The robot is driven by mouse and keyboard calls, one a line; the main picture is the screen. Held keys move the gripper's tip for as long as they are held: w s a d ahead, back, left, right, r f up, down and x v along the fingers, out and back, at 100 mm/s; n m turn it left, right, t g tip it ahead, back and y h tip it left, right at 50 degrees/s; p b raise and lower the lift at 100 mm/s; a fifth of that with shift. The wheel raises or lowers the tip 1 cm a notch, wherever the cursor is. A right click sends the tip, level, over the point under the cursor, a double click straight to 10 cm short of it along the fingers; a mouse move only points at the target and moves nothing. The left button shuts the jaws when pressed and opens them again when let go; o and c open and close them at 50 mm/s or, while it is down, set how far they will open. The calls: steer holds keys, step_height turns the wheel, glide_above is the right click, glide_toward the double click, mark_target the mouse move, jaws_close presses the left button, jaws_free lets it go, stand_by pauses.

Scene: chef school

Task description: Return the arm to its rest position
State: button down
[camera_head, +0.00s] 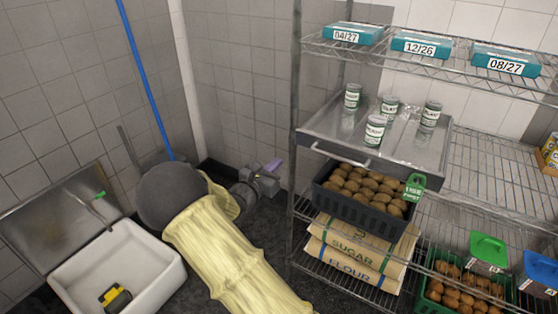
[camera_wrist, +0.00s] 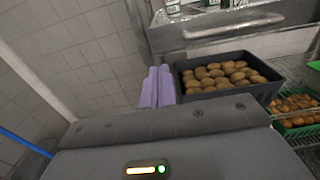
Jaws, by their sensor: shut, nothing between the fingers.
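My arm, in a pale yellow sleeve, reaches from the bottom of the head view into the corner left of the wire shelving. My gripper (camera_head: 271,167) has lilac fingers and points right, towards the shelf post. In the wrist view my gripper (camera_wrist: 158,84) shows its two fingers side by side, shut and empty. They are to the left of a black crate (camera_wrist: 235,87) of brown round produce, which also shows in the head view (camera_head: 362,212). I cannot tell whether they touch anything, but they appear apart from the crate.
The wire shelving (camera_head: 297,130) stands close on the right, holding a metal tray (camera_head: 340,143) with several green-labelled cans, sugar and flour sacks (camera_head: 345,262), and teal boxes (camera_head: 420,45). A white sink (camera_head: 165,275) is at lower left, and a blue pole (camera_head: 143,75) leans at the wall.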

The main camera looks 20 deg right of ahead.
stand_by(0.4)
steer(key=s+d+f+m+g+y, duration=0.1)
steer(key=s+d+f+m+g, duration=0.3)
steer(key=s+d+m+g, duration=0.5)
steer(key=s+a+f+m+g+y, duration=0.1)
steer(key=s+a+m+y, duration=0.25)
steer(key=s, duration=0.35)
steer(key=s+a+f+m+g+y, duration=0.1)
steer(key=s+a+m+g+y, duration=0.15)
steer(key=s+m, duration=0.35)
steer(key=s+a+r+m+t+y, duration=0.3)
steer(key=s+a+r+m+y, duration=0.1)
steer(key=s+a+m+y, duration=0.3)
steer(key=w+p+v, duration=0.2)
steer(key=p+v, duration=1.1)
steer(key=shift+w+a+r+m+h+p, duration=0.25)
steer(key=shift+r+m+h+p, duration=0.1)
steer(key=shift+r+m, duration=0.1)
steer(key=shift+f, duration=0.1)
